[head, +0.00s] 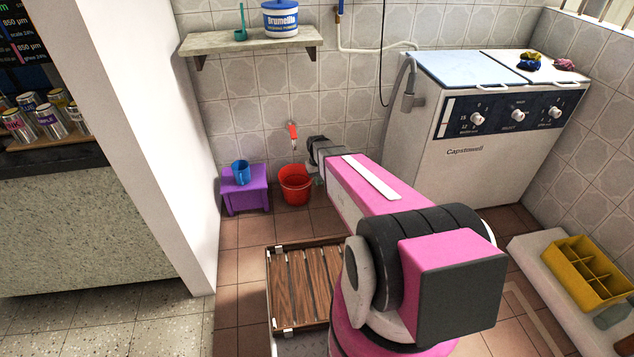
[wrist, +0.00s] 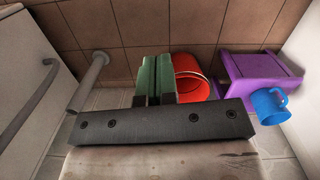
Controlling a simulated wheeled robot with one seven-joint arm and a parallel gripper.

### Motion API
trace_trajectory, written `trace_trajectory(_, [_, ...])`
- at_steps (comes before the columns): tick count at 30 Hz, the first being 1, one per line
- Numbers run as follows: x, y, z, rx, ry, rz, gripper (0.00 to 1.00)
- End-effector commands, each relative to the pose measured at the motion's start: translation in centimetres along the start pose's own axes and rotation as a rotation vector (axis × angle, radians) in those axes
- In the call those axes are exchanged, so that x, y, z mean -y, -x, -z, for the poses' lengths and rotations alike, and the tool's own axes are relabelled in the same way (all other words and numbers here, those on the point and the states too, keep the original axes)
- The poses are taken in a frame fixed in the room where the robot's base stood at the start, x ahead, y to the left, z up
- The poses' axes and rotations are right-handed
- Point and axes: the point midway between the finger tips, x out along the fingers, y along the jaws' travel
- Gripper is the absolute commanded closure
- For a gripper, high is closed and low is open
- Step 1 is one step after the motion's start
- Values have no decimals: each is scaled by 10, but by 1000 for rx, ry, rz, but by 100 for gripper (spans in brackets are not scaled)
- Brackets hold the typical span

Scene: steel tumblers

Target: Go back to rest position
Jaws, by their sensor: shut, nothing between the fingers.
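My gripper (head: 317,180) is at the end of my pink arm, in the middle of the head view, in front of the tiled wall and beside the red bucket. In the wrist view my gripper (wrist: 153,82) shows two green fingers pressed together, with nothing between them. The red bucket (head: 295,188) stands on the brown floor; in the wrist view the bucket (wrist: 190,80) appears just right of the fingers. My arm hides part of the floor and the washing machine's lower front.
A purple stool (head: 245,200) bears a blue mug (head: 241,172). A wall shelf (head: 250,42) holds a tub (head: 281,20) and a teal scoop. A white washing machine (head: 470,150) stands right. A wooden slatted mat (head: 295,285) and a yellow caddy (head: 590,273) sit low. A white wall edge is left.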

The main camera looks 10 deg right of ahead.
Motion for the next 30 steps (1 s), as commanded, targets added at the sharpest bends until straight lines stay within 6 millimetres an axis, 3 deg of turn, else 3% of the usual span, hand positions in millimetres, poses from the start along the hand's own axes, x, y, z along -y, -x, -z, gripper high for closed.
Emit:
trace_trajectory(5, [1,11,-12,-5,-8,1,100])
trace_trajectory(8, [3,28,-34,-15,-20,2,100])
trace_trajectory(15, [11,101,-130,-59,-82,8,100])
trace_trajectory(19, [15,128,-167,-77,-111,12,100])
trace_trajectory(23, [16,139,-183,-87,-125,15,100])
trace_trajectory(30, [16,140,-184,-87,-127,15,100])
